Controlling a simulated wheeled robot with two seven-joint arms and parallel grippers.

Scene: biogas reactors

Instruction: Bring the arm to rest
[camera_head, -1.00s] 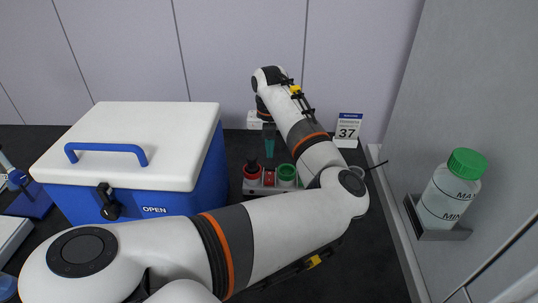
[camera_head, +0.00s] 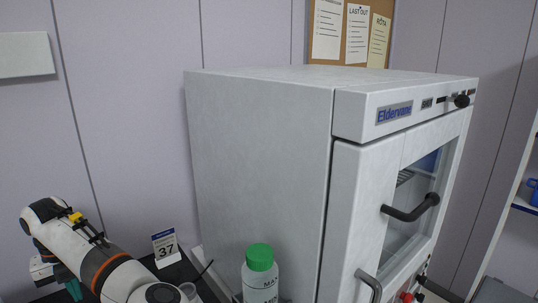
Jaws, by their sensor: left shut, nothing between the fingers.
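My left arm (camera_head: 95,262) comes in at the bottom left corner, white and dark grey with an orange ring. It bends at the far end, and its left gripper (camera_head: 73,289) hangs down there with teal fingers. The fingers are shut with nothing held, and the bottom edge of the view cuts close below them. My right gripper does not show.
A large grey oven-like cabinet (camera_head: 262,160) with a closed glass door fills the middle. A green-capped bottle (camera_head: 260,275) stands by its left side. A small card marked 37 (camera_head: 166,247) stands near my arm. A notice board (camera_head: 350,35) hangs behind.

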